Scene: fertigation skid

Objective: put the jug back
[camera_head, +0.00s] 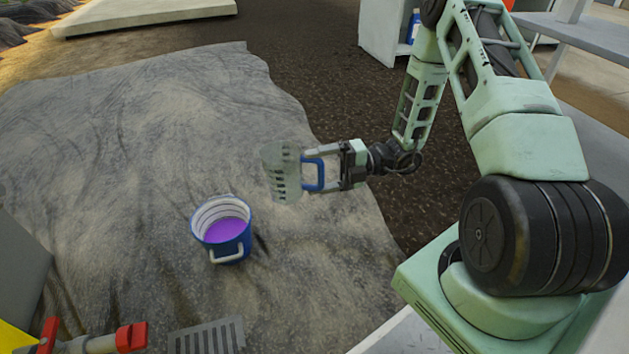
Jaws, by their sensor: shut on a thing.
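A clear jug (282,172) with dark markings and a blue handle is held in the air over the grey ground sheet. My gripper (318,174) is shut on the jug's blue handle, on the jug's right side. The jug is roughly upright with a slight tilt, and it looks empty, though I cannot be sure. It is apart from the bucket in the picture, above and to the right of it.
A blue bucket (224,232) of purple liquid stands on the grey sheet (130,130). Red-handled valves (130,337) and a grate (207,337) are at the lower left. A pale cabinet (378,35) holding a blue bottle (414,27) and a grey shelf (590,40) stand at the upper right.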

